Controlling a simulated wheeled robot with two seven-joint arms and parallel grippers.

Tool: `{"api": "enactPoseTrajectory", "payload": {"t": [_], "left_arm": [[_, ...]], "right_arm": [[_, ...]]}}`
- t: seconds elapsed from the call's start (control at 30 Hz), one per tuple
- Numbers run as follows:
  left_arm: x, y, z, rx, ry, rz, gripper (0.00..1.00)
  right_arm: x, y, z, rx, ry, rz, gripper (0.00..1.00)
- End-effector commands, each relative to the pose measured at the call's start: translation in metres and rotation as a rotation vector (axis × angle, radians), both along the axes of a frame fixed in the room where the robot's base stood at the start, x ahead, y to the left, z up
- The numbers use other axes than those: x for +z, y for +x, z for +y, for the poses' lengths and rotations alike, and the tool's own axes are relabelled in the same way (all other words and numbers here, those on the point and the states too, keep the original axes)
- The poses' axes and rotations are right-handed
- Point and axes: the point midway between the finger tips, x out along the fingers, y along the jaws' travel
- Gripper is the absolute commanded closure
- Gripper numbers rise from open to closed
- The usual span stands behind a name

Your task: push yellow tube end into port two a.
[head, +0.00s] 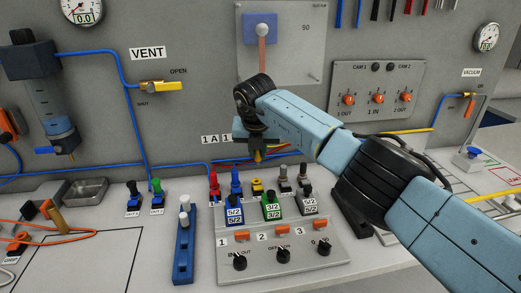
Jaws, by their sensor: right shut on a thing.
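My right gripper (257,150) hangs in front of the grey back panel, just right of the "1A" label (210,139). It is shut on a small yellowish piece at its tips, which looks like the yellow tube end, though the fingers hide most of it. A yellow tube (408,131) shows along the panel to the right of my arm. I cannot make out a label for port two a; the gripper and forearm cover the panel right of "1A 1". I cannot tell whether the held piece touches a port. My left gripper is out of view.
Below the gripper, a grey valve console (285,262) carries blue and green valves. A blue rack (184,245) stands left of it. Blue tubing (105,165) crosses the panel. The CAM panel (377,90) is above my forearm. The outlined bench area at lower left is mostly clear.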

Motion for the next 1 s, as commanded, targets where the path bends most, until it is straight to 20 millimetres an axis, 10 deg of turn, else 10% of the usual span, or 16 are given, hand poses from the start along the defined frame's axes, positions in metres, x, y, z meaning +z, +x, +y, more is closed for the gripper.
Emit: {"api": "enactPoseTrajectory", "payload": {"t": [0.5, 1.0], "left_arm": [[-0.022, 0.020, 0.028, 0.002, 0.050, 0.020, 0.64], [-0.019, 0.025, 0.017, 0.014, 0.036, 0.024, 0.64]], "right_arm": [[-0.041, 0.000, 0.000, 0.000, 0.000, 0.000, 1.00], [-0.051, 0.000, 0.000, 0.000, 0.000, 0.000, 1.00]]}}
